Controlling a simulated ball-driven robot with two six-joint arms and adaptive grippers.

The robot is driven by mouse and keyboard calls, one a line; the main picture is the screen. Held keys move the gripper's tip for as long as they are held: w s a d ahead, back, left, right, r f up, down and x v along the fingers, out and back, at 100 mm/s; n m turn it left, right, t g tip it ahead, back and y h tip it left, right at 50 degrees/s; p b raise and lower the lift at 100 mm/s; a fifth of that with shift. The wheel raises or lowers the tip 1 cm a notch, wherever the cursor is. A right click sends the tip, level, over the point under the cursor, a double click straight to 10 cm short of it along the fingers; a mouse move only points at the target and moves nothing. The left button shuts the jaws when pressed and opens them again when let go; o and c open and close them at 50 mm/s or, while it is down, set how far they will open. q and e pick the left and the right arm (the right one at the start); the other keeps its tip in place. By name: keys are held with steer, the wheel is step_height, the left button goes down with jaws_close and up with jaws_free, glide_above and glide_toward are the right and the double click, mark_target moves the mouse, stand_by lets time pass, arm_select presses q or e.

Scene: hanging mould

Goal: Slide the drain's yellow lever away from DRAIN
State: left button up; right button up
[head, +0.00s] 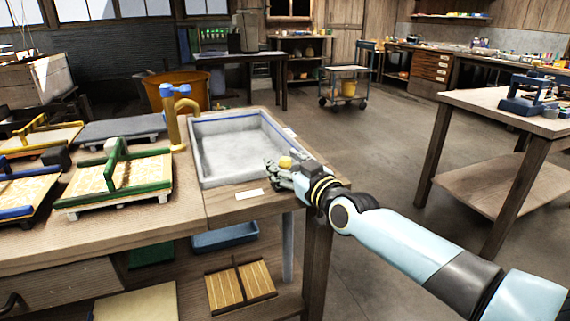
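A grey sink basin (228,158) with a blue line around its inside is set into the wooden bench. The yellow lever's knob (286,162) shows at the basin's right rim, close against my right gripper (272,171). The gripper reaches in from the right, low over the rim, and partly hides the lever's mount. I cannot tell whether its fingers touch the knob or how far they are apart. A small white label (250,194) lies on the bench in front of the basin; its writing is too small to read. My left gripper is out of view.
A tan tap with a blue handle (176,90) stands at the basin's back left corner. Framed moulds with green (118,180) and blue bars fill the bench on the left. A blue tray (225,236) is below. Open floor lies right of the bench.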

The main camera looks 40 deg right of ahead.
steer(key=shift+f, duration=0.1)
jaws_close()
steer(key=d, duration=0.3)
steer(key=s+d, duration=0.1)
steer(key=d, duration=0.2)
steer(key=shift+s+f+b, duration=0.15)
steer(key=shift+s+b, duration=0.05)
steer(key=shift+b, duration=0.2)
steer(key=shift+c, duration=2)
jaws_free()
steer(key=shift+d, duration=0.1)
steer(key=o, duration=0.4)
steer(key=shift+s+d, duration=0.15)
steer(key=shift+s, duration=0.1)
steer(key=shift+o, duration=0.3)
steer(key=shift+w, duration=0.1)
